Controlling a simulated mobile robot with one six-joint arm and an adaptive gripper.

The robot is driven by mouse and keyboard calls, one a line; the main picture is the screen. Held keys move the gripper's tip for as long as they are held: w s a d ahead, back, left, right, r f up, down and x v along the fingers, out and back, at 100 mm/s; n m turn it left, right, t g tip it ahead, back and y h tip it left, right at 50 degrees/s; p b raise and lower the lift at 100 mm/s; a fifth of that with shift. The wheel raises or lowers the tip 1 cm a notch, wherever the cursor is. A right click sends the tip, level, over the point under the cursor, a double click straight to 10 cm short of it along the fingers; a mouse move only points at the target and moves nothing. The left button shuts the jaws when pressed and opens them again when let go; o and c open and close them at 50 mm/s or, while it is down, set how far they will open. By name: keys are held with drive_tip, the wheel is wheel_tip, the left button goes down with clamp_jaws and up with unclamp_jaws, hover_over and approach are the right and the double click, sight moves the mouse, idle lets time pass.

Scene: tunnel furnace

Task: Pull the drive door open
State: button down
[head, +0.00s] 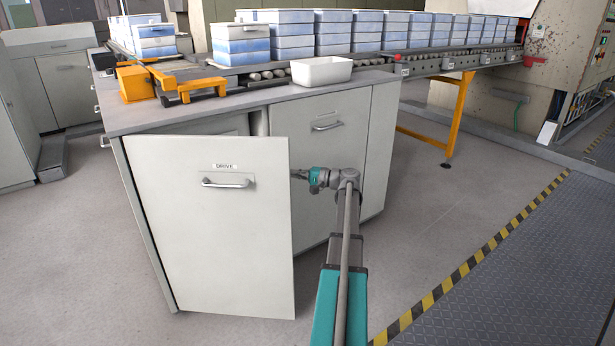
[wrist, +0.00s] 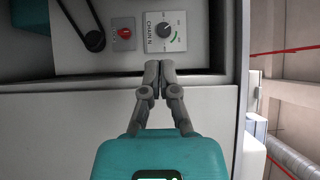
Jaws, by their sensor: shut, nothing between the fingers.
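The drive door (head: 215,260), a pale panel labelled DRIVE with a bar handle (head: 226,183), stands partly open, swung out from the cabinet on its left side. My gripper (head: 299,174) is at the door's free right edge, above mid-height; its tips are partly hidden there, and I cannot tell whether they touch the door. In the wrist view my gripper (wrist: 159,68) has its fingers together with nothing between them. Beyond the tips, a recess shows a CHAIN dial (wrist: 164,31), a red button (wrist: 124,33) and a dark belt (wrist: 92,25).
The neighbouring closed cabinet door (head: 325,140) stands behind my arm. On the countertop are a white tray (head: 321,72) and an orange bracket (head: 140,83). A conveyor with blue-white boxes (head: 334,35) runs behind. An orange leg (head: 458,110) stands right; floor in front is clear.

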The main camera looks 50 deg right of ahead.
drive_tip(key=shift+s+a, duration=0.4)
drive_tip(key=shift+a, duration=0.5)
drive_tip(key=shift+s+a, duration=0.35)
drive_tip(key=shift+a, duration=0.5)
